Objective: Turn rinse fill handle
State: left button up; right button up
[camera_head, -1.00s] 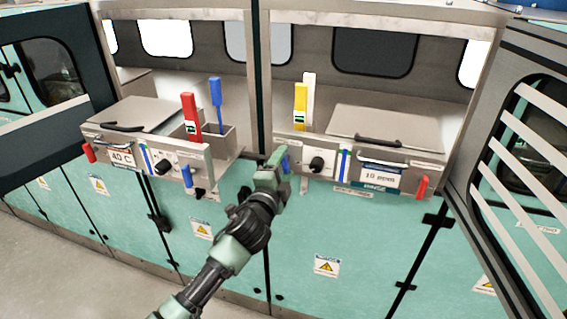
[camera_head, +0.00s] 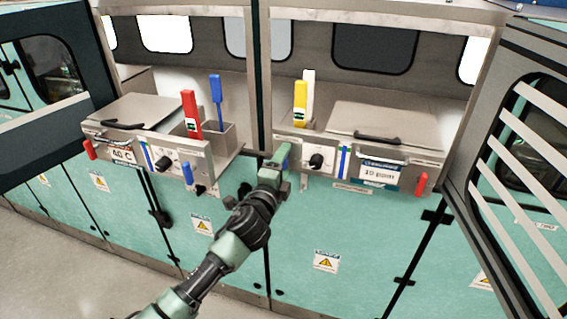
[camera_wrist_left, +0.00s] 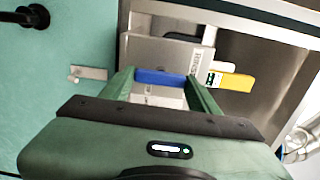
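A blue handle (camera_head: 285,163) sits at the lower left corner of the right module's front, mostly hidden behind my left gripper (camera_head: 275,159) in the head view. In the left wrist view the blue handle (camera_wrist_left: 160,77) lies crosswise between the fingertips of my left gripper (camera_wrist_left: 160,82). The fingers are apart, one at each end of the visible blue part. I cannot tell whether they touch it. The right module has a "10 ppm" label (camera_head: 379,174) and a black knob (camera_head: 316,161). My right gripper is not in view.
A yellow handle (camera_head: 300,104) stands above the right module; it also shows in the left wrist view (camera_wrist_left: 237,82). The left module has another blue handle (camera_head: 187,173), a red handle (camera_head: 191,114) and a "40 C" label (camera_head: 122,155). An open slatted door (camera_head: 520,150) stands at right.

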pick_arm(q)
jog(key=o, duration=0.4)
jog(key=shift+c, duration=0.2)
jog(key=b+v, duration=0.1)
jog(key=v, duration=0.6)
jog(key=shift+s, duration=0.35)
jog(key=shift+a, duration=0.1)
